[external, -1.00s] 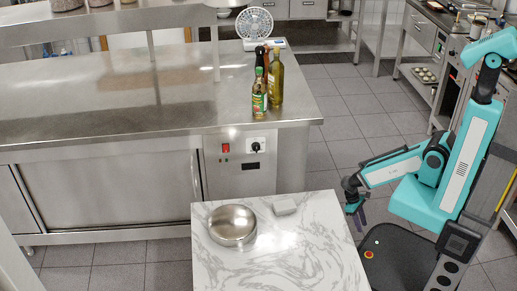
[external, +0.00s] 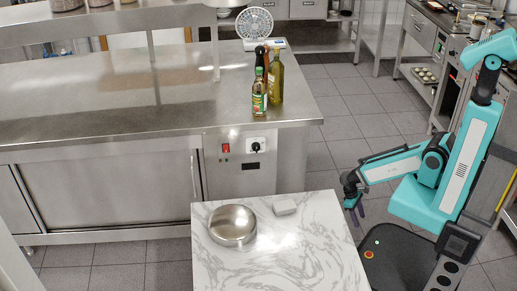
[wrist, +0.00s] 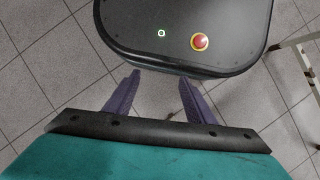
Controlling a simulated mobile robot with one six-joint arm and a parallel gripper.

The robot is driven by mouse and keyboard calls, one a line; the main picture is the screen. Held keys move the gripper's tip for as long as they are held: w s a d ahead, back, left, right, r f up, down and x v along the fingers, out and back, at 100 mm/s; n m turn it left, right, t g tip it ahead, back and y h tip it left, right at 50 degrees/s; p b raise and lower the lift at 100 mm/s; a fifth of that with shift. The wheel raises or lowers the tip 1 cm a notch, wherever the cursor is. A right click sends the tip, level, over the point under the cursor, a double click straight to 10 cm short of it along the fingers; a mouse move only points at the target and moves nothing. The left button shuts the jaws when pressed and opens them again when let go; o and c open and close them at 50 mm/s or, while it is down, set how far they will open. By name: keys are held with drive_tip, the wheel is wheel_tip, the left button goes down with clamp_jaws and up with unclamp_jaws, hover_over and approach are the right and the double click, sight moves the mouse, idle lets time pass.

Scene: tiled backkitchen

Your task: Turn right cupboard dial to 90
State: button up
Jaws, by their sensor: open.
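The dial's exact angle is too small to read. My gripper (external: 358,215) hangs to the right of the marble table, well apart from the dial, pointing down. In the wrist view my gripper (wrist: 158,95) shows two purple fingers spread apart with nothing between them. The dial does not show in the wrist view.
Bottles (external: 276,80) and a scale (external: 254,25) stand on the steel counter (external: 120,95). Tiled floor lies free beyond the table.

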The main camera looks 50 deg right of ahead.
drive_tip(key=w+d+r+n+t+h+b, duration=0.2)
drive_tip(key=w+d+n+h+b, duration=0.15)
drive_tip(key=w+d, duration=0.75)
drive_tip(key=w+a+r+n+t+h+b, duration=0.2)
drive_tip(key=w+a+r+n+b, duration=0.25)
drive_tip(key=w, duration=0.45)
drive_tip(key=w+a+r+n+t+h+b, duration=0.2)
drive_tip(key=w+a+r+n+h+b, duration=0.1)
drive_tip(key=w+a+n, duration=0.4)
drive_tip(key=w+a+r+n+t+h+b, duration=0.35)
drive_tip(key=w+a+r+n+b, duration=0.2)
drive_tip(key=w+a+r, duration=0.45)
drive_tip(key=a+r+n+t+b, duration=0.2)
drive_tip(key=a+r, duration=0.6)
drive_tip(key=a, duration=0.4)
drive_tip(key=a+r+n+t+h+b, duration=0.1)
drive_tip(key=a+r+n+t+b, duration=0.2)
drive_tip(key=a+r+n+t, duration=0.2)
drive_tip(key=a+r, duration=0.3)
drive_tip(key=a, duration=0.4)
drive_tip(key=shift+w+r+b, duration=0.25)
drive_tip(key=shift+w+b, duration=0.05)
drive_tip(key=shift+w, duration=0.1)
